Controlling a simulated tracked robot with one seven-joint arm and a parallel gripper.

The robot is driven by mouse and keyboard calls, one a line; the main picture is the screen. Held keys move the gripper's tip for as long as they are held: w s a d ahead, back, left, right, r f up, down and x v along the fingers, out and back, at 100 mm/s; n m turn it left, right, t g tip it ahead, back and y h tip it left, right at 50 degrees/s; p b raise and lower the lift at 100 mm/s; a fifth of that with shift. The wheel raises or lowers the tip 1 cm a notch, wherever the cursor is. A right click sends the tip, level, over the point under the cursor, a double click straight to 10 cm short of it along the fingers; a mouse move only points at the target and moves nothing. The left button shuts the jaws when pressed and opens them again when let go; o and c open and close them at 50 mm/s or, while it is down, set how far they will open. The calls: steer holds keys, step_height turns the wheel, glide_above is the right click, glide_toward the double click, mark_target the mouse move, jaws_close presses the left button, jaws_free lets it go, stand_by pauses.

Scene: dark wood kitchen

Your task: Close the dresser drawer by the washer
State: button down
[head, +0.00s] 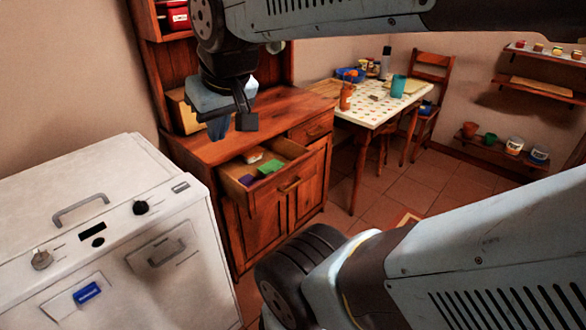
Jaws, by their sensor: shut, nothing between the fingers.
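The wooden dresser (228,150) stands against the wall, just right of the white washer (110,210). Its left drawer (295,187) is pulled out; a green item (270,167), a purple item (246,180) and a pale item (253,156) lie inside. The right drawer (312,127) looks shut. My gripper (232,126) hangs in front of the dresser, above and left of the open drawer in the picture, and appears apart from it. It is shut and empty. My arm covers the upper part of the dresser.
The washer's top and front fill the lower left. A table (375,100) with a light patterned cloth and several objects stands behind, with a wooden chair (432,75) beside it. Wall shelves (540,90) are at right. Tiled floor (375,190) is open between dresser and table.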

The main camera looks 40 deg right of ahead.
steer(key=w+d+f+m+g+y, duration=0.4)
steer(key=w+d+f+m, duration=0.3)
steer(key=w+f, duration=0.3)
steer(key=m+t+h, duration=0.3)
steer(key=m+t, duration=1.4)
steer(key=m, duration=1.1)
glide_toward(306, 170)
steer(key=w, duration=0.7)
steer(key=shift+a+r, duration=0.15)
steer(key=shift+a, duration=0.05)
